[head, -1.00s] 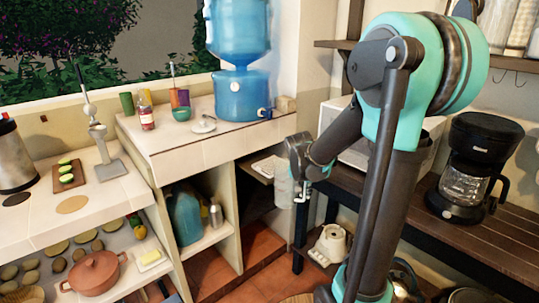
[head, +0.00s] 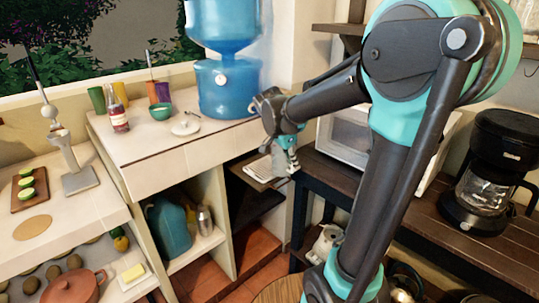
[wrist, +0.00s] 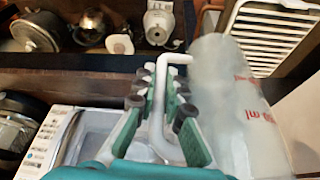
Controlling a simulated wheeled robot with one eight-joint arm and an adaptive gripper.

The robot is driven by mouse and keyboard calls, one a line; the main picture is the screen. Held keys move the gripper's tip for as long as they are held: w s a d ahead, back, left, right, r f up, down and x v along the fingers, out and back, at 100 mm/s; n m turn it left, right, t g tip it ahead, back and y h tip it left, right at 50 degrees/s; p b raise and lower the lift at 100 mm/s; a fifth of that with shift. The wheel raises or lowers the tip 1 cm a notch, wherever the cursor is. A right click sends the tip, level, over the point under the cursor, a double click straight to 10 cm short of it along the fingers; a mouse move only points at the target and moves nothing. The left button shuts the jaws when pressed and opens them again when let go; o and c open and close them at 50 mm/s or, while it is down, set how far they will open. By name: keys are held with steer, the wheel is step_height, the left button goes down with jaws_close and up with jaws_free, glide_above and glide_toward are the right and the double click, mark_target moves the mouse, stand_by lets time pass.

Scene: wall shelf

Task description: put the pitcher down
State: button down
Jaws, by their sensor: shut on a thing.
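The pitcher (wrist: 228,105) is a translucent whitish cylinder with red markings, at the right of the wrist view. Its white bent handle (wrist: 158,105) runs between the green-and-grey fingers of my gripper (wrist: 160,108), which is shut on it. The pitcher body is beside the right finger. In the head view my gripper (head: 287,158) is in front of the gap between the white counter (head: 170,150) and the dark wooden bench (head: 335,175). The pitcher cannot be made out clearly there.
A blue water dispenser (head: 228,88), a teal bowl (head: 160,111) and a red-labelled bottle (head: 118,115) stand on the white counter. A microwave (head: 345,135) and a coffee maker (head: 490,170) stand on the bench. The counter's front left part is clear.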

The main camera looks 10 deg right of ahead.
steer(key=shift+w+a+f, duration=0.25)
steer(key=shift+w+a, duration=0.85)
steer(key=shift+w, duration=0.4)
steer(key=shift+w+a+f, duration=0.25)
steer(key=shift+w+a, duration=0.85)
steer(key=shift+w, duration=0.4)
steer(key=shift+w+a+f, duration=0.25)
steer(key=shift+w+a, duration=0.85)
steer(key=shift+w, duration=0.4)
steer(key=shift+f, duration=0.1)
steer(key=c, duration=1.6)
jaws_free()
